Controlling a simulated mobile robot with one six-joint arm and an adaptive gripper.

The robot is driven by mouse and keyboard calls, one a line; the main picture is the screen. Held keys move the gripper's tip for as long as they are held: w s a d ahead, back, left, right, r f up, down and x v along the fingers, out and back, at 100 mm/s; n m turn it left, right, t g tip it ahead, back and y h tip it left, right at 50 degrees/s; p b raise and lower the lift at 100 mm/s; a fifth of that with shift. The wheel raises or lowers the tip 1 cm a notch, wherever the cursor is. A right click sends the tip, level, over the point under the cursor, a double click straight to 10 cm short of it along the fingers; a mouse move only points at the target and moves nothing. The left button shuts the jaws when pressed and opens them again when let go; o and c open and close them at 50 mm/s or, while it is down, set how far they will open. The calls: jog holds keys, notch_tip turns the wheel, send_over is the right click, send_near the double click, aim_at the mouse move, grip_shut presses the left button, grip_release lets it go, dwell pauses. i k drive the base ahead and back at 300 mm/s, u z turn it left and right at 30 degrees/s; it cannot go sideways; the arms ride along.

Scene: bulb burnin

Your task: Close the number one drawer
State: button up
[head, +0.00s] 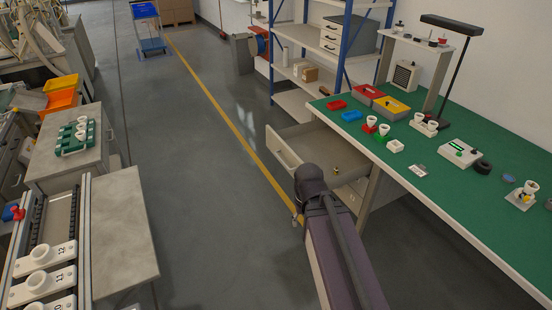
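A drawer (283,151) under the green-topped workbench is pulled out toward the aisle. Its grey front has a small handle, and I cannot read any number on it. A small brass-coloured item (336,170) lies inside the drawer. My arm reaches up from the bottom of the head view, and its dark end covers the near right part of the drawer front. I cannot tell whether my arm touches the drawer.
The green workbench (440,190) carries red and yellow bins (390,106), bulb sockets and a lamp (452,60). A blue-framed shelf (346,45) stands behind. Grey cabinets and a numbered rack (40,283) line the left. The floor aisle between (190,200) is clear.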

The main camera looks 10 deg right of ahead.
aim_at(315, 143)
jog(key=z, duration=0.1)
jog(key=i, duration=0.95)
jog(key=u, duration=0.05)
